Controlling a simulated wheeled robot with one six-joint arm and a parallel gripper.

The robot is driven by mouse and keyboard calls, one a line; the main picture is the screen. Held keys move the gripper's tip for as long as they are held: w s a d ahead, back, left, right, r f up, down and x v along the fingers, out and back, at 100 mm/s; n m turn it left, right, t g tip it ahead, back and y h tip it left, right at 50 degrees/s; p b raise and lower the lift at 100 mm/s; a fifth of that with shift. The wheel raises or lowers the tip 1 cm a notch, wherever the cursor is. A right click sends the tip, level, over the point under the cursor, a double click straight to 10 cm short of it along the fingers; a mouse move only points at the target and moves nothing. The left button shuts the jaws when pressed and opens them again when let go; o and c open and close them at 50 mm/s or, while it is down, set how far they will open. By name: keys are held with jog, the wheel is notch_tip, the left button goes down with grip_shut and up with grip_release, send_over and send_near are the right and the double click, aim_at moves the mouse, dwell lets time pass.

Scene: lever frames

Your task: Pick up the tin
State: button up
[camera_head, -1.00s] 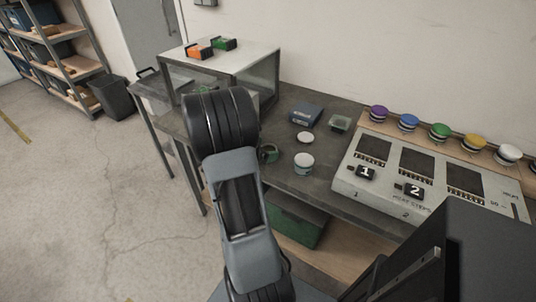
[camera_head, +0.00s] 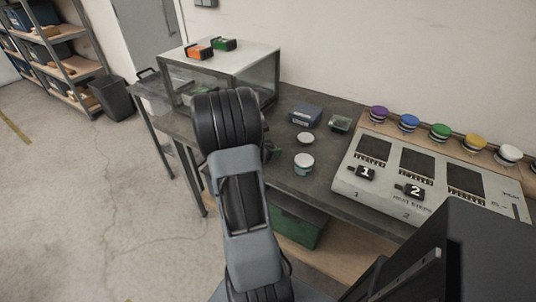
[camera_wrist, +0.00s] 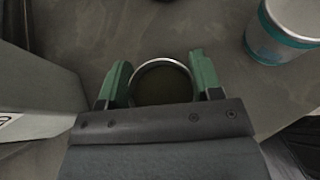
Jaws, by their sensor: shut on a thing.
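A round tin (camera_wrist: 161,86) with a bright metal rim and a dark inside sits between the green fingers of my gripper (camera_wrist: 160,80) in the wrist view. The fingers are shut on it from both sides. Its lower part is hidden by the gripper body, and I cannot tell whether it touches the table. In the head view my arm hides most of the gripper and the tin. A pale-topped can with a teal band (camera_head: 303,163) stands apart to the right; it also shows in the wrist view (camera_wrist: 283,38).
The grey table (camera_head: 322,178) also bears a white round piece (camera_head: 305,138), a dark blue box (camera_head: 305,115), a small green-edged container (camera_head: 340,123) and a control panel (camera_head: 345,182) with coloured knobs behind it. A glass-sided case (camera_head: 262,82) stands at the back left.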

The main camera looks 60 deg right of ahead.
jog(key=shift+c, duration=1)
jog(key=shift+r, duration=0.15)
